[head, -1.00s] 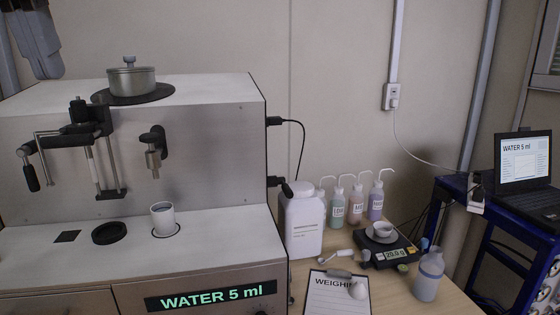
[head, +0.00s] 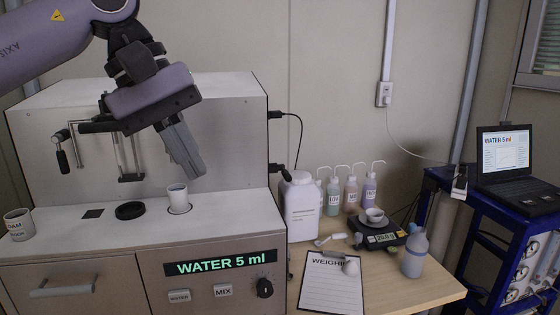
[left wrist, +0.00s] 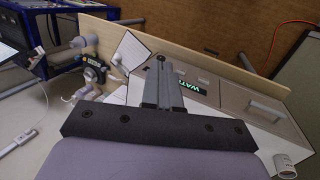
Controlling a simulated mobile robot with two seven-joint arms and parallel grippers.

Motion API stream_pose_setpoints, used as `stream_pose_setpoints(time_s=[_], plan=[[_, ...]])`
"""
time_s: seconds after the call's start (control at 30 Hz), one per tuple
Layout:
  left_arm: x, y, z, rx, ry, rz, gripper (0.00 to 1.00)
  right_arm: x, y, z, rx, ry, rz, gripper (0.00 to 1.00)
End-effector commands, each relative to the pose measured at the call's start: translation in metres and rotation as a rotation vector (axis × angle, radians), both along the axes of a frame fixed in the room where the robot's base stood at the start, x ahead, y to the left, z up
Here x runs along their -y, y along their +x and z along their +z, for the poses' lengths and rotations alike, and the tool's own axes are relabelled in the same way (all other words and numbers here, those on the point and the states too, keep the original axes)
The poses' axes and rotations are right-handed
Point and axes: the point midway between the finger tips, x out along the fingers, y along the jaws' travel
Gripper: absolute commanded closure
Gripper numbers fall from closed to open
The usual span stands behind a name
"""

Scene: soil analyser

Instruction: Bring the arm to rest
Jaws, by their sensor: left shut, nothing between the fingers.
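My left arm comes in from the upper left in the head view. Its gripper (head: 192,168) is shut and empty, pointing down in front of the analyser (head: 215,110), above and close to the white cup (head: 178,198) on its ledge. In the left wrist view the shut fingers (left wrist: 161,70) point toward the analyser's front, and its lit panel (left wrist: 193,87) shows partly beside them. The panel (head: 220,263) reads WATER 5 ml in the head view. My right gripper is not in view.
A labelled cup (head: 19,224) stands at the ledge's left. A white jug (head: 301,206), small bottles (head: 351,194), a scale with a small bowl (head: 380,238), a clipboard (head: 332,284) and a wash bottle (head: 414,255) stand on the bench at right. A laptop (head: 505,155) sits on a blue cart.

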Motion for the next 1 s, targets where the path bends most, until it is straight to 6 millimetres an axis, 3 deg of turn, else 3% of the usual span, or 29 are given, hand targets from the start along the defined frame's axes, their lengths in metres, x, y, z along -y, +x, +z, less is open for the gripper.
stream_pose_setpoints(time_s=[0.03,0.2,0.5,0.73,1.0], plan=[[0.018,-0.002,-0.019,-0.065,-0.064,0.003,1.00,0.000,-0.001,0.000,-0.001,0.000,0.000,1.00],[0.073,-0.016,-0.058,-0.295,-0.290,0.062,1.00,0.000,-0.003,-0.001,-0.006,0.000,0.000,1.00],[0.140,-0.045,-0.092,-0.813,-0.651,0.248,1.00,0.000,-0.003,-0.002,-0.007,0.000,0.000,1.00],[0.162,-0.050,-0.100,-1.282,-0.877,0.447,1.00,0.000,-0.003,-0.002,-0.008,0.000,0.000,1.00],[0.153,-0.030,-0.119,-1.895,-1.079,0.719,1.00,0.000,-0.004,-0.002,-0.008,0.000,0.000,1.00]])
